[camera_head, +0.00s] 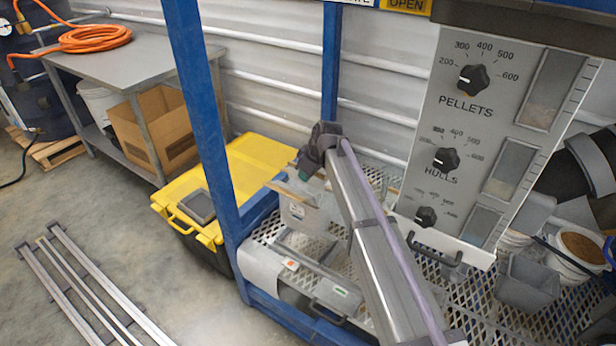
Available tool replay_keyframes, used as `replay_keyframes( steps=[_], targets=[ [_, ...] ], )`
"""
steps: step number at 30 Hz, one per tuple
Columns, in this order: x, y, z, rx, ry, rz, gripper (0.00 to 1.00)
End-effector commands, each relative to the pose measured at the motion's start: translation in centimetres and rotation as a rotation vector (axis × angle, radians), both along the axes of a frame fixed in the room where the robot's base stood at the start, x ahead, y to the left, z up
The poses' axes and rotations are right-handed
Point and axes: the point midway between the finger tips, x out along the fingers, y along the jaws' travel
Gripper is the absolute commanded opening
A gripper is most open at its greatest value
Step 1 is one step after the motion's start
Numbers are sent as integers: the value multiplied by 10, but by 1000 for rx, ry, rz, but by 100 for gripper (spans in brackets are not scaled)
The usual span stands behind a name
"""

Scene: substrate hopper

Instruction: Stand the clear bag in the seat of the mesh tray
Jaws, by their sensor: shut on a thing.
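The clear bag (298,213) is a see-through, pale bag at the middle of the picture, roughly upright above the mesh tray (268,232). My gripper (297,178) is at the bag's top edge and shut on it; the fingers are small and partly dark here. The seat (292,250) looks like a low rectangular grey frame on the mesh, just below the bag. I cannot tell whether the bag's bottom touches the seat or hangs above it. My arm covers the right part of the bag's surroundings.
A blue post (205,110) stands left of the tray. The panel with dials (490,130) hangs at the right. A grey bin (527,285) and a white bucket (582,250) sit on the mesh to the right. A yellow-lidded box (240,170) stands behind the post.

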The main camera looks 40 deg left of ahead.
Motion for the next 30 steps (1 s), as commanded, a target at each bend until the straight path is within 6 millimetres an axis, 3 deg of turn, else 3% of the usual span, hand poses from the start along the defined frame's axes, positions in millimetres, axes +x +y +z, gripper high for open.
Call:
replay_keyframes(
  steps=[11, 30],
  targets=[
    [0, 1, -13, 0, 0, 2, 0],
    [0, 1, -82, 0, 0, 2, 0]
  ],
)
